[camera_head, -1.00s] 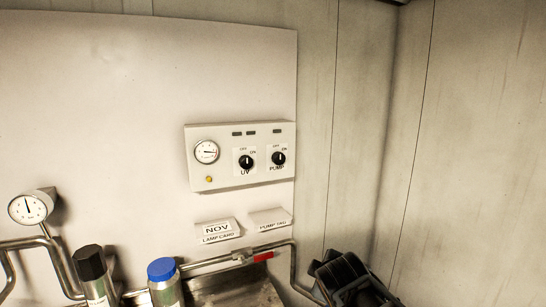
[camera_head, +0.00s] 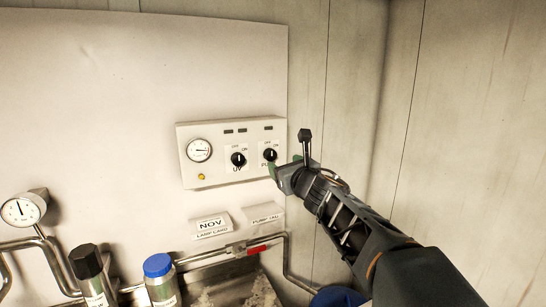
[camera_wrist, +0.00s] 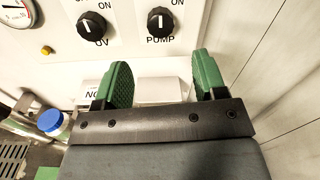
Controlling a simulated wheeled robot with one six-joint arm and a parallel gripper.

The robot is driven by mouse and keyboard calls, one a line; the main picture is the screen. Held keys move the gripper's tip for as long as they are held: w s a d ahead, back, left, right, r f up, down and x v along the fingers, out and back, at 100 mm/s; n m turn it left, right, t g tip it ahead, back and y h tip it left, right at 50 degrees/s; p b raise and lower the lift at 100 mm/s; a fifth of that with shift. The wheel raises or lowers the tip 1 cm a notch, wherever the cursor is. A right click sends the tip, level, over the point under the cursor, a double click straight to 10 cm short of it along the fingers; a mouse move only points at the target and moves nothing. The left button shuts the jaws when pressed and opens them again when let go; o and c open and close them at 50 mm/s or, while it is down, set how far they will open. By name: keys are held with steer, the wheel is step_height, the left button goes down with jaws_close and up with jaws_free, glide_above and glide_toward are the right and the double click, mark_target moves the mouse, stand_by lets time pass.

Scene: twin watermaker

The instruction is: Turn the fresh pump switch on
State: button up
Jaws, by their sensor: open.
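The pump switch (camera_head: 270,155) is a black round knob with a white pointer, on the right of the pale control panel (camera_head: 190,178). It also shows at the top of the wrist view (camera_wrist: 160,22), above the label PUMP. Its pointer stands about straight up, left of the ON mark; the OFF mark is cut off there. My gripper (camera_head: 285,168) is in front of the panel's lower right, just below the knob. In the wrist view its two green fingers (camera_wrist: 163,70) are apart and empty, below the knob and not touching it.
The UV knob (camera_head: 238,159) is close on the left of the pump switch. A gauge (camera_head: 199,150) and yellow button are further left. Below are the NOV lamp card (camera_head: 211,226), pump tag (camera_head: 262,216), pipes with a red valve handle and two bottles. A side wall is at right.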

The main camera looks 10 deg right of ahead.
mark_target(272, 156)
steer(key=w, duration=0.3)
steer(key=w+a+p, duration=0.1)
steer(key=w, duration=0.5)
steer(key=shift+a+p, duration=0.25)
steer(key=shift+p, duration=0.05)
steer(key=shift+s, duration=0.1)
steer(key=c, duration=0.9)
